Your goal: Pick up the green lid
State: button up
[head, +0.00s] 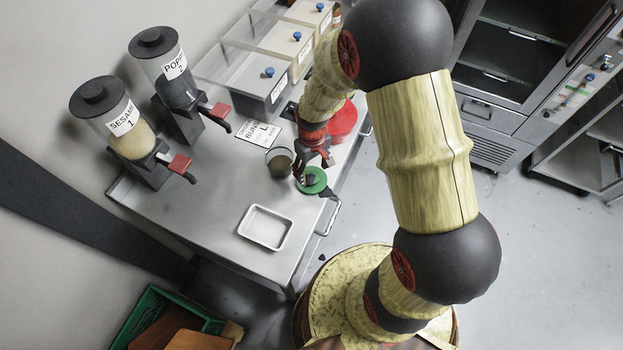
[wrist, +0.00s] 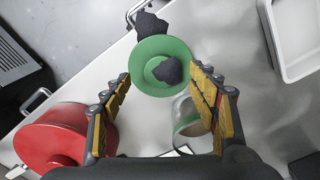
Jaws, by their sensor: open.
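The green lid (head: 312,188) lies on the steel worktop near its front edge, between a small glass jar and the right side of the bench. It is round with a raised ring in the middle. In the wrist view the green lid (wrist: 148,83) sits ahead, between and just beyond the fingertips. A dark irregular patch covers part of its middle, and another dark patch overlaps its far rim. My gripper (head: 315,160) is above the lid; in the wrist view my gripper (wrist: 160,76) is open, with nothing held between its fingers.
A glass jar (head: 278,163) stands close left of the lid. A red round lidded thing (head: 343,118) is behind my gripper. An empty white tray (head: 265,228) lies at the front left. Two dispensers (head: 127,128) (head: 172,82) and clear bins (head: 245,75) stand behind.

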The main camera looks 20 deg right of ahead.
aim_at(312, 177)
notch_tip(312, 177, down, 3)
jog(key=shift+w+a+f, duration=0.1)
jog(key=shift+f, duration=0.05)
jog(key=c, duration=0.3)
jog(key=c, duration=0.8)
jog(key=shift+o, duration=0.2)
